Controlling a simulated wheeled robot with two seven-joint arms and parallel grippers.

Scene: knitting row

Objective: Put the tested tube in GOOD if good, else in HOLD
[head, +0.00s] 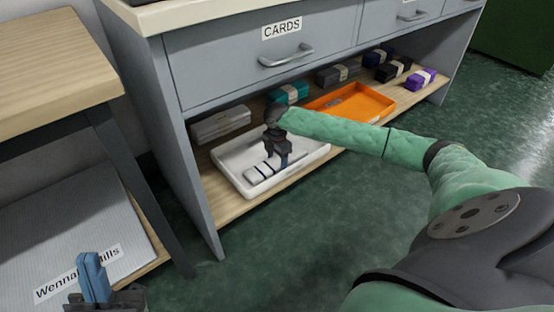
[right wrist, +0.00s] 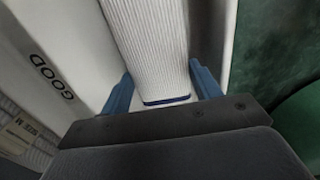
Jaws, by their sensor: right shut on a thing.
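A white ribbed knitted tube with dark bands (head: 258,174) lies low in the white tray (head: 228,158) on the shelf under the drawers. In the right wrist view the tube (right wrist: 148,45) runs between my blue fingers, with a dark blue band near the palm. The tray wall there reads GOOD (right wrist: 50,76). My right gripper (head: 272,160) is shut on the tube, inside the white tray. An orange tray (head: 375,105) stands to its right on the same shelf; no label on it is readable. My left gripper (head: 93,275) is at the bottom left, fingers together and empty, away from the trays.
Banded bundles lie behind the trays: grey (head: 220,124), teal (head: 288,92), dark (head: 394,70) and purple (head: 421,79). The CARDS drawer (head: 265,65) is shut above the shelf. A wooden table (head: 50,60) stands at left. The green floor in front is clear.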

